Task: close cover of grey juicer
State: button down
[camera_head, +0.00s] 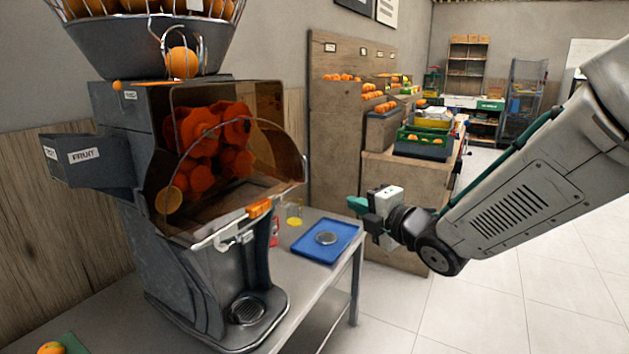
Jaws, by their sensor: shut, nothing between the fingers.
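The grey juicer (187,270) stands on a metal table at the left, with a wire basket of oranges on top. Its see-through amber cover (285,150) is at the front, over several orange pieces. The cover's lower edge stands out from the body, with an orange handle (259,208) near its right corner; I cannot tell exactly how far it is swung open. My gripper (358,205) is to the right of the juicer, in the air, shut and empty. It is apart from the cover and its fingertips point left.
A blue tray (340,240) with a round metal lid lies on the table (349,268) right of the juicer. A glass (294,213) stands beside the tray. A wooden produce stand (350,140) is behind. Open floor lies at the right.

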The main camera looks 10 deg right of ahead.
aim_at(306, 176)
jog(key=w+a+r+m+y, duration=0.1)
jog(key=w+a, duration=0.6)
jog(key=w, duration=0.5)
jog(key=shift+a+t, duration=0.3)
jog(key=shift+r, duration=0.1)
jog(key=shift+w+a, duration=0.1)
